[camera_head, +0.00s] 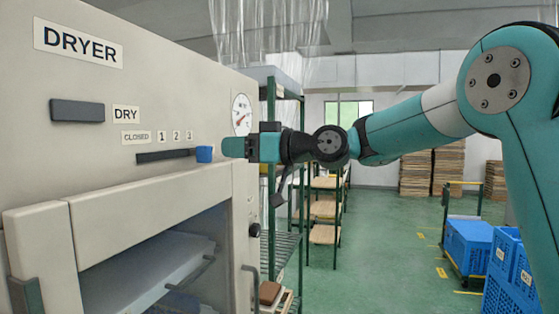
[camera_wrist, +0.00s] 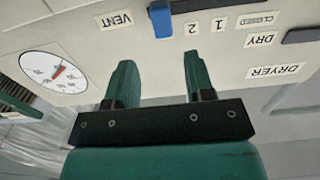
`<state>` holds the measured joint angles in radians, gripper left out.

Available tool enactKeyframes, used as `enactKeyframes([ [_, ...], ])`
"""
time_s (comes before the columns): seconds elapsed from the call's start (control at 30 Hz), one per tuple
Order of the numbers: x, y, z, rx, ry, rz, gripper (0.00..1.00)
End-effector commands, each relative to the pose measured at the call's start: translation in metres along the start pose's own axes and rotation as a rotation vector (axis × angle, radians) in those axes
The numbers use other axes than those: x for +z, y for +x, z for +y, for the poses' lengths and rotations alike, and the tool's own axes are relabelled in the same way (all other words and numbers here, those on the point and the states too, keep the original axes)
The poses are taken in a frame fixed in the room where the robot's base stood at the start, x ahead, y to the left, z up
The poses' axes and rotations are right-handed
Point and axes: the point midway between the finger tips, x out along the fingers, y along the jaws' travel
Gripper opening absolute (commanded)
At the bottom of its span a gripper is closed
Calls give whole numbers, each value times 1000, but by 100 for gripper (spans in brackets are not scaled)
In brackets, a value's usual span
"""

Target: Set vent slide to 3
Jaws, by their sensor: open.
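The vent slide's blue knob (camera_head: 204,154) sits at the right end of its dark slot (camera_head: 165,156) on the dryer front, below and slightly right of the 3 label (camera_head: 189,135). In the wrist view, which is upside down, the blue knob (camera_wrist: 160,18) stands beside the 2 label (camera_wrist: 191,28), on the VENT label's side; the 3 label is not visible there. My gripper (camera_head: 228,147) is just right of the knob with a small gap. Its green fingers (camera_wrist: 157,62) are spread and empty, with the knob beyond the space between them.
A green shelf rack (camera_head: 271,160) stands behind my gripper. Blue crates (camera_head: 468,245) stand at the lower right.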

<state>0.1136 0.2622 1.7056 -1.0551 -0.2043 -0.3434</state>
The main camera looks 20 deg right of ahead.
Motion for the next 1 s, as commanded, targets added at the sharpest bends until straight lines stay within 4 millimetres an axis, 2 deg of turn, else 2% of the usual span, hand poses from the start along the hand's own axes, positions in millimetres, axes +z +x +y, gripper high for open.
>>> enactKeyframes([
  [0.03,6,-15,1,7,-2,2,49],
  [0.2,4,-56,2,6,-2,1,49],
  [0.4,2,-87,1,4,-2,1,49],
  [0.6,0,-98,1,2,-1,0,49],
  [1.0,0,-97,0,1,-1,0,49],
])
